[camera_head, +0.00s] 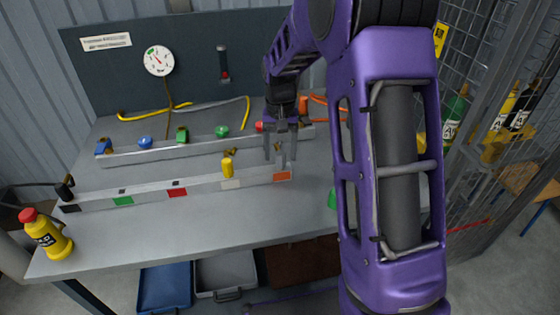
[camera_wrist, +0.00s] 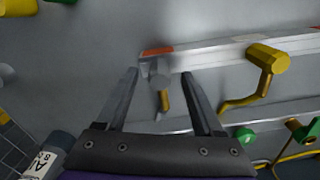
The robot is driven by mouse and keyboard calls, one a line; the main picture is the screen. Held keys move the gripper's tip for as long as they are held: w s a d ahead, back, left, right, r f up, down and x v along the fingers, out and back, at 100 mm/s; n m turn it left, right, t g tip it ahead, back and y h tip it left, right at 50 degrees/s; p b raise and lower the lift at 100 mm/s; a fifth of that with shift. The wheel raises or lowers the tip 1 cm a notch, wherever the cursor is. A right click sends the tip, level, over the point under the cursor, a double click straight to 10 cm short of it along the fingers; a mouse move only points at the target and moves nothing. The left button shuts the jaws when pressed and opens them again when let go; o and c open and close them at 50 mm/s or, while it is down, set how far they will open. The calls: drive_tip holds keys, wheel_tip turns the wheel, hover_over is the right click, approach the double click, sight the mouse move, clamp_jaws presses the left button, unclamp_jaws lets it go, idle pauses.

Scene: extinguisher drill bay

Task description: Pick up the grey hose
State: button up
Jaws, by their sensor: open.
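A grey hose (camera_head: 212,105) appears to lie on the back of the workbench, below the gauge board, next to a yellow hose. My gripper (camera_head: 281,154) points down with fingers apart over the orange-marked right end of the front rail. In the wrist view, my gripper (camera_wrist: 160,76) has a small grey fitting (camera_wrist: 158,76) with a brass-coloured end (camera_wrist: 164,102) between its open fingers, seemingly not clamped. I cannot tell whether this fitting belongs to the grey hose. In the head view my fingers largely hide that spot.
The front rail (camera_head: 130,195) carries a yellow fitting (camera_head: 228,166) just left of my gripper; the back rail (camera_head: 205,145) bears several coloured fittings. A yellow bottle (camera_head: 45,236) stands at the bench's left corner. A mesh cage (camera_head: 475,60) stands right. The bench front (camera_head: 190,222) is clear.

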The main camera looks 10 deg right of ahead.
drive_tip(key=shift+f, duration=0.45)
clamp_jaws()
wheel_tip(320, 180, up, 10)
drive_tip(key=shift+f+p, duration=0.1)
drive_tip(key=shift+p, duration=0.8)
drive_tip(key=shift+s, duration=0.1)
